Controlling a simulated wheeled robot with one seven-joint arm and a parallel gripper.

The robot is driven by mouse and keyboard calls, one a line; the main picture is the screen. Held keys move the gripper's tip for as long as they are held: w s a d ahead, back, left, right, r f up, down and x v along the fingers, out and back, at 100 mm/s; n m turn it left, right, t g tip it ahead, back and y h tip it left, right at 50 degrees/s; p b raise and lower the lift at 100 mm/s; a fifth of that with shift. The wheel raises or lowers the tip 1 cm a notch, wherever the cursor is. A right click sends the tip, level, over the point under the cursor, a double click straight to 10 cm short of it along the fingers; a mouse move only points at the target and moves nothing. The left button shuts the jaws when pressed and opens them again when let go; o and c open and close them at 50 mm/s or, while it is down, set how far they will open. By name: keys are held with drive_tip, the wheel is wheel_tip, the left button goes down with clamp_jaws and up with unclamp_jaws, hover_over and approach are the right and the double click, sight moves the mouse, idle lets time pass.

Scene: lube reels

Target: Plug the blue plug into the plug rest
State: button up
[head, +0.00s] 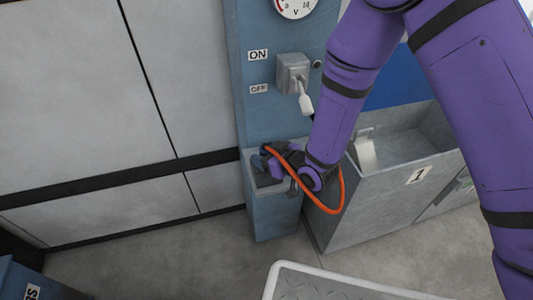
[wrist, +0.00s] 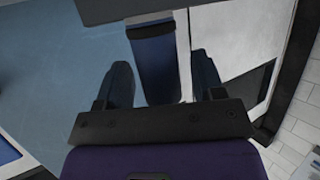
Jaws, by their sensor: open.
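My gripper (head: 279,164) is over the open-topped blue-grey box at the foot of the blue-grey post, mostly hidden by my wrist in the head view. In the wrist view, my gripper (wrist: 161,76) has its two dark fingers apart. A blue block, probably the blue plug (wrist: 157,62), shows between them with a visible gap on each side. In the head view a small dark blue part (head: 264,151) shows beside the gripper, at the start of an orange cable (head: 331,212). I cannot clearly tell the plug rest from the box (head: 272,215).
A grey bin marked 1 (head: 385,200) stands to the right. A pale panelled wall (head: 75,90) is on the left. A pale-rimmed tray-like surface (head: 325,280) is in front.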

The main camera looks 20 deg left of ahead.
drive_tip(key=shift+r, duration=0.15)
drive_tip(key=v, duration=1.2)
drive_tip(key=w+d+r+m+t+h, duration=0.1)
drive_tip(key=w+d+r+m+h, duration=0.25)
drive_tip(key=d+r, duration=0.65)
drive_tip(key=w+d+r+m+t+h, duration=0.15)
drive_tip(key=w+d+r+h, duration=0.3)
drive_tip(key=d+r, duration=0.45)
drive_tip(key=s+d+r+m+g+h, duration=0.1)
drive_tip(key=s+d+r+m+h, duration=0.25)
drive_tip(key=s+d+r, duration=0.65)
drive_tip(key=s+d+r+m+g, duration=0.2)
drive_tip(key=s+d+r+m, duration=0.1)
drive_tip(key=s, duration=0.8)
drive_tip(key=d+m, duration=0.1)
drive_tip(key=d, duration=0.1)
drive_tip(key=shift+s+d+r, duration=0.25)
drive_tip(key=shift+s+d, duration=0.05)
drive_tip(key=shift+d, duration=0.1)
